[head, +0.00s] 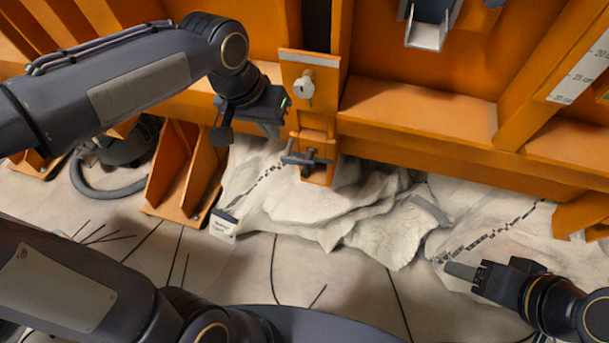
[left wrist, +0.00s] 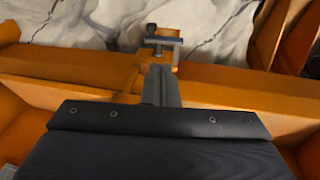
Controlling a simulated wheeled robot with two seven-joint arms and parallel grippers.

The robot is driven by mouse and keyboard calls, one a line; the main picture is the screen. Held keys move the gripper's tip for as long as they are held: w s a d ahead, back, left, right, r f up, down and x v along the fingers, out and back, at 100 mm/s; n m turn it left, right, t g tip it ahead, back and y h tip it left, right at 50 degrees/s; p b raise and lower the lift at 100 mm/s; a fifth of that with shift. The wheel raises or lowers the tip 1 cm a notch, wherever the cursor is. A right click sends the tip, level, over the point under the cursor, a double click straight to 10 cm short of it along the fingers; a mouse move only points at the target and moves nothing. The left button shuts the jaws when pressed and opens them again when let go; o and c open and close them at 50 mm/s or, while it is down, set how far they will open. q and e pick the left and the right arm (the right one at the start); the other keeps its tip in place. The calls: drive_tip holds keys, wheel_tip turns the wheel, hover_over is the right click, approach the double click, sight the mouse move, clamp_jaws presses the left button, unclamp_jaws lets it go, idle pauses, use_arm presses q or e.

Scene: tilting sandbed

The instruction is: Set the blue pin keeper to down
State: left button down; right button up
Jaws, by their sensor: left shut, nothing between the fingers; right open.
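No part that is clearly a blue pin keeper shows. An orange upright plate (head: 318,126) carries a silver round knob (head: 304,86) near its top and a dark grey T-shaped clamp (head: 307,160) at its lower end. The clamp also shows just beyond my left fingers in the left wrist view (left wrist: 163,40). My left gripper (head: 276,118) is beside the plate, on its left, above the clamp. Its fingers (left wrist: 160,84) are shut and empty; I cannot tell if they touch anything. My right gripper (head: 462,271) is open and empty at the lower right, far from the plate.
Orange beams (head: 420,115) run across behind the plate. Orange ribs (head: 180,180) and a dark hose (head: 110,185) lie to the left. A bluish-grey bracket (head: 428,30) sits at the top. Crumpled pale sheeting (head: 345,205) covers the ground below the plate.

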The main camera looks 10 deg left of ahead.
use_arm(q)
wheel_tip(320, 180, down, 2)
drive_tip(key=w+d, duration=0.1)
drive_tip(key=w, duration=0.1)
drive_tip(key=b, duration=0.3)
approach(304, 169)
drive_tip(key=x, duration=0.5)
drive_tip(key=shift+w+a, duration=0.1)
drive_tip(key=shift+d+f+b, duration=0.25)
drive_tip(key=shift+f+b, duration=0.05)
drive_tip(key=shift+f, duration=0.2)
use_arm(e)
drive_tip(key=shift+f, duration=2.45)
use_arm(q)
drive_tip(key=shift+d+f+y, duration=0.1)
drive_tip(key=shift+y, duration=0.2)
use_arm(e)
drive_tip(key=shift+f, duration=0.15)
